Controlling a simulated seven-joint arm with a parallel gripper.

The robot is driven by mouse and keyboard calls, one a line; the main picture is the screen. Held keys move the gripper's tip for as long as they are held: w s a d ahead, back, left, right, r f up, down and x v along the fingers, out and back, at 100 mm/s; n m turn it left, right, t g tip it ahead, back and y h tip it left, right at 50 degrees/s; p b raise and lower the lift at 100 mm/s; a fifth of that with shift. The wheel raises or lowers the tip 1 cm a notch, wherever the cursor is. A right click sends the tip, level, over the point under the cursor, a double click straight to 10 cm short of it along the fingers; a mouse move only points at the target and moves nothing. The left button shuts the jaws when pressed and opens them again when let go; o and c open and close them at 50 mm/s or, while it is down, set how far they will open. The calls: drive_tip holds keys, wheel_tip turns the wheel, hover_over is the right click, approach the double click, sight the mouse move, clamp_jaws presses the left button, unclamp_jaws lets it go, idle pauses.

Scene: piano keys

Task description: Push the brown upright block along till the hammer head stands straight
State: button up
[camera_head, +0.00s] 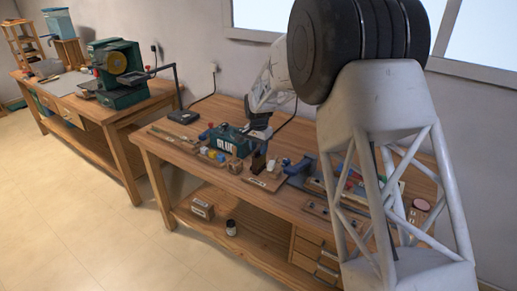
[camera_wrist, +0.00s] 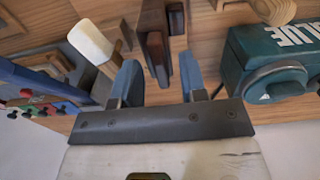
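The brown upright block (camera_wrist: 155,42) is dark and stands just ahead of my gripper (camera_wrist: 159,68) in the wrist view, in line with the gap between its blue fingers. The fingers are apart; I cannot tell whether either touches the block. In the head view my gripper (camera_head: 258,137) is above the workbench, with the dark block (camera_head: 258,163) just below it. A cream-tipped piece (camera_wrist: 92,41), apparently the hammer head, leans at a slant left of the fingers in the wrist view. Its lower end is partly hidden.
A blue tool (camera_head: 300,167) lies right of the block on the workbench (camera_head: 215,182). Small parts crowd the bench.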

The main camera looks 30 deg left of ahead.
drive_tip(key=shift+f, duration=0.25)
drive_tip(key=shift+c, duration=0.4)
clamp_jaws()
drive_tip(key=shift+d, duration=1.95)
drive_tip(key=shift+o, duration=0.4)
unclamp_jaws()
drive_tip(key=shift+r, duration=0.1)
